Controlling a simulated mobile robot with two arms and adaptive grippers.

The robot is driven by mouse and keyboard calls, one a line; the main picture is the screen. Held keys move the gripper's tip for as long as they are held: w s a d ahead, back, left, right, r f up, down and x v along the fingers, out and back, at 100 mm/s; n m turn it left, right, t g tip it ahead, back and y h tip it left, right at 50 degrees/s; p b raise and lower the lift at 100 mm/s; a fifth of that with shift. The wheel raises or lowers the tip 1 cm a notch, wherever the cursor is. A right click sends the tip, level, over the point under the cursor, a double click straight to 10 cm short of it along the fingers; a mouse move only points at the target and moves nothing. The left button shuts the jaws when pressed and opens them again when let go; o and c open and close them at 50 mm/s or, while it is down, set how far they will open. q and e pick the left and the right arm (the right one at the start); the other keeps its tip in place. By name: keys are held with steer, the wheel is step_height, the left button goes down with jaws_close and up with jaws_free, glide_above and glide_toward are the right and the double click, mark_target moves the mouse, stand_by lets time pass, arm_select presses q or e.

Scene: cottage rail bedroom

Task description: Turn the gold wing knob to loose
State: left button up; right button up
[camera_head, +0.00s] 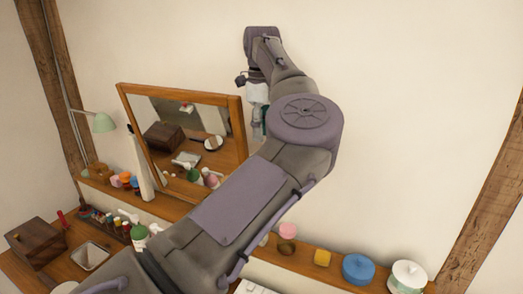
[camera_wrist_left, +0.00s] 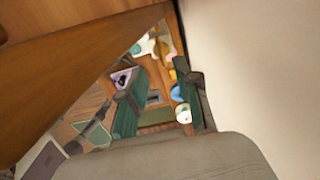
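The wooden-framed mirror (camera_head: 236,121) stands tilted at the back of the dresser. I cannot make out the gold wing knob in either view; the mirror's right side is partly hidden by my left arm. My left gripper (camera_head: 259,105) hangs pointing down, close to the right edge of the mirror frame, and is mostly hidden behind my arm. In the left wrist view its two green-padded fingers (camera_wrist_left: 157,98) stand apart with a gap between them. The brown wood of the mirror (camera_wrist_left: 85,75) lies close on their left. My right gripper is not in view.
The cream wall (camera_head: 420,90) is close behind the mirror. A raised wooden shelf (camera_head: 330,270) holds a yellow block (camera_head: 322,257), a blue tub (camera_head: 358,269) and a white jar (camera_head: 408,276).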

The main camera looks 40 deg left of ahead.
arm_select(q)
steer(key=f, duration=0.2)
steer(key=f+p, duration=0.1)
steer(key=f, duration=0.1)
steer(key=shift+w+a+f, duration=0.15)
steer(key=shift+a+f, duration=0.05)
steer(key=shift+f, duration=1)
jaws_close()
